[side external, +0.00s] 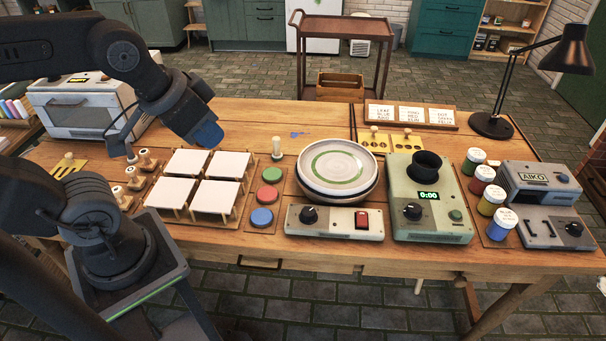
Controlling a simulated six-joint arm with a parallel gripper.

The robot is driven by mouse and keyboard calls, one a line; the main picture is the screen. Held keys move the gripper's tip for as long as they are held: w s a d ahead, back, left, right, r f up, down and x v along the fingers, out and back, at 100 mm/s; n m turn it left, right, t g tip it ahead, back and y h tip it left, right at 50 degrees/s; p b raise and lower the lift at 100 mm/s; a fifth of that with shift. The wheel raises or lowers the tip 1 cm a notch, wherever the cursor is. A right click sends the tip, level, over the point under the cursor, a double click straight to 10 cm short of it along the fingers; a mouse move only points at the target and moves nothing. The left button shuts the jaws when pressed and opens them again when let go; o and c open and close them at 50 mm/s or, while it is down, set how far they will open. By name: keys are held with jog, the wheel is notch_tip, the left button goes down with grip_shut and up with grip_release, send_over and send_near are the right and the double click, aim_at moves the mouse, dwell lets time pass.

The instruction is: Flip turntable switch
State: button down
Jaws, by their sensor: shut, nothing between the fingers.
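The turntable (333,229) is a grey-white box at the front middle of the table. It has a black knob (310,215) on its left and a red rocker switch (361,219) on its right. Which way the switch is tipped is too small to tell. A white plate (338,163) with a green ring painted on it sits on the turntable's round top. My gripper (208,137) is shut and empty, with blue at its end. It is above the back of the small white stands, left of the turntable and well apart from the switch.
Several white-topped stands (211,196) are below my gripper. Green, red and blue round pads (269,194) lie left of the turntable. A green device (431,225) with a lit display stands close on its right. Several paint jars (491,200) are further right. The switch's front side is clear.

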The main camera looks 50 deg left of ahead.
jog(key=w+d+r+m+g, duration=0.2)
jog(key=w+m, duration=0.6)
jog(key=w, duration=0.1)
jog(key=m+g, duration=0.4)
jog(key=m, duration=1.5)
send_over(362, 213)
notch_tip(362, 213, down, 17)
jog(key=shift+f, duration=0.15)
notch_tip(362, 213, down, 14)
jog(key=shift+r, duration=0.1)
